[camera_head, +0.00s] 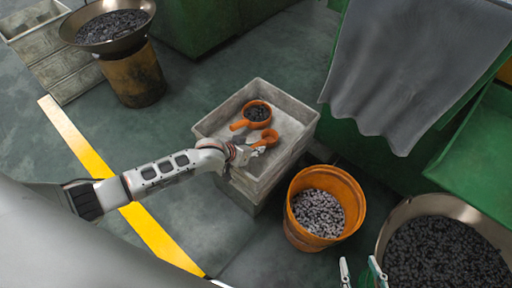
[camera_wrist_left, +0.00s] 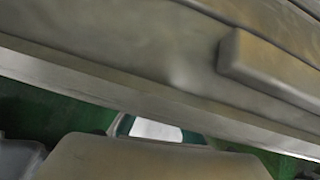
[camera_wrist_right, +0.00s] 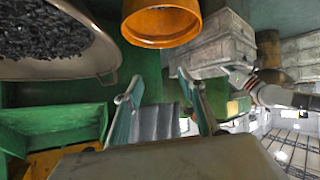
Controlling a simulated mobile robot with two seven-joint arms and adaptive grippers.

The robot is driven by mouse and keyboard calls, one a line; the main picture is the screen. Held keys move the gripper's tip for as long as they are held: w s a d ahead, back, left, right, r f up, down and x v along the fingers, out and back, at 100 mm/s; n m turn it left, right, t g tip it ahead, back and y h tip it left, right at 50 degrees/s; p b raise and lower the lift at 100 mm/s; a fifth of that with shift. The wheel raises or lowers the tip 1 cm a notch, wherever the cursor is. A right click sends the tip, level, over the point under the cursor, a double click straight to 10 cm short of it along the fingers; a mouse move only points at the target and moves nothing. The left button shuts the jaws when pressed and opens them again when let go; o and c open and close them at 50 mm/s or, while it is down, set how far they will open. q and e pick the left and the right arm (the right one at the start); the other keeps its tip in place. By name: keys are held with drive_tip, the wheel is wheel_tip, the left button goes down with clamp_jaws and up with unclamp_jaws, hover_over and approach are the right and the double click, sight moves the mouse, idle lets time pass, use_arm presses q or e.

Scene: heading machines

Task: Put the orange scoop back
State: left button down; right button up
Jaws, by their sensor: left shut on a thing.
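One orange scoop (camera_head: 268,138) is at my left gripper (camera_head: 240,154), over the top of the pale grey crate stack (camera_head: 292,94). The gripper is shut on this scoop near its handle end; the fingers partly hide the grip. I cannot tell whether the scoop touches the crate. A second orange scoop (camera_head: 257,113), holding dark pieces, lies just behind it in the top crate. The left wrist view shows mostly a close grey wall, with no scoop visible. My right gripper (camera_head: 361,272) is open and empty at the bottom edge; its spread fingers show in the right wrist view (camera_wrist_right: 162,105).
An orange bucket (camera_head: 297,222) of grey pieces stands right of the crates. A wide metal bowl (camera_head: 449,207) of dark pieces is at lower right. Green machinery (camera_head: 480,140) with a grey cloth (camera_head: 415,70) stands behind. Another bowl on a drum (camera_head: 136,75) is upper left.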

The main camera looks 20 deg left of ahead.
use_arm(q)
drive_tip(key=shift+f, duration=0.25)
drive_tip(key=c, duration=2)
unclamp_jaws()
drive_tip(key=shift+o, duration=0.4)
use_arm(e)
drive_tip(key=shift+s+f, duration=0.3)
drive_tip(key=shift+f, duration=0.05)
drive_tip(key=shift+d, duration=0.1)
